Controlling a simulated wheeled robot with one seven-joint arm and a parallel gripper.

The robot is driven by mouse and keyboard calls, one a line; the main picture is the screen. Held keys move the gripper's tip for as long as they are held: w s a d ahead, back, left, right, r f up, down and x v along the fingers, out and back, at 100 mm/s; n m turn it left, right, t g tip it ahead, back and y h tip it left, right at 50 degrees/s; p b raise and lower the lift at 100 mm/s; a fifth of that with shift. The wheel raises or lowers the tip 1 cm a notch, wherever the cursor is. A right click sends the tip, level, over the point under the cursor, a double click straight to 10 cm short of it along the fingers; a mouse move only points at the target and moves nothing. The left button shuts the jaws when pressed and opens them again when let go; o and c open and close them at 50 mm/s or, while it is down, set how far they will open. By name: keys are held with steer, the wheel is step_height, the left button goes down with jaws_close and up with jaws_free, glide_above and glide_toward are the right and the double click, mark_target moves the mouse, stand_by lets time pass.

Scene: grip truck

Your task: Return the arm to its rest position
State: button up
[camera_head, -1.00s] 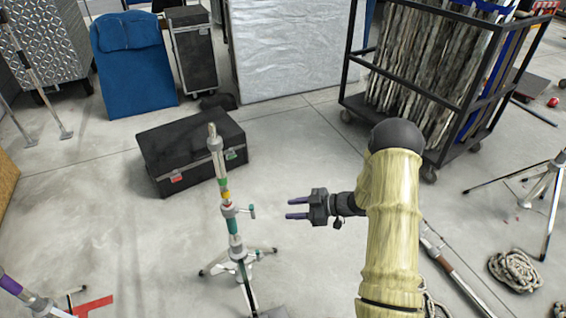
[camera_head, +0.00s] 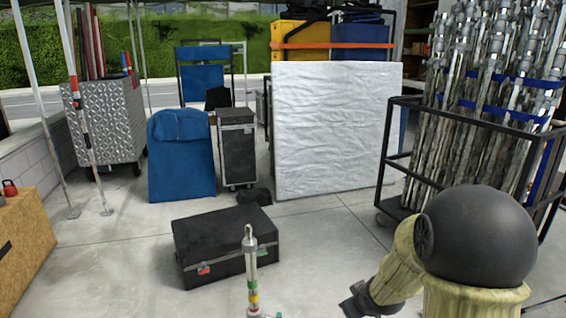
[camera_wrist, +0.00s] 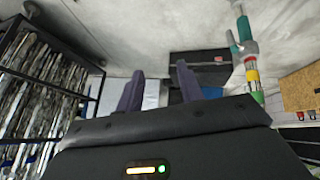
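My arm (camera_head: 398,268), in pale yellow covers with a large black ball-shaped joint, is at the lower right of the head view. It bends down and left to a dark wrist part cut off by the bottom edge; the fingertips do not show there. In the wrist view my gripper (camera_wrist: 158,82) has two purple-grey fingers spread apart with nothing between them. No object is held.
A stand with coloured bands (camera_head: 252,275) rises left of my arm; it also shows in the wrist view (camera_wrist: 248,62). A black case (camera_head: 226,248) lies behind it. A caged cart of poles (camera_head: 398,150) stands at right, a white wrapped panel (camera_head: 330,130) behind.

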steer(key=s+a+r+m+g, duration=0.1)
steer(key=s+a+m+g, duration=0.1)
steer(key=s, duration=0.6)
steer(key=s+a+r+m+g, duration=0.1)
steer(key=s+r+m+g, duration=0.15)
steer(key=s, duration=0.55)
steer(key=w+p+v, duration=0.2)
steer(key=p+v, duration=1)
steer(key=p, duration=0.1)
steer(key=w+r+p+v, duration=0.1)
steer(key=w+p+v, duration=0.2)
steer(key=p+v, duration=1)
steer(key=shift+s+a+r+p, duration=0.25)
steer(key=shift+s+a+p, duration=0.05)
steer(key=shift+p, duration=0.1)
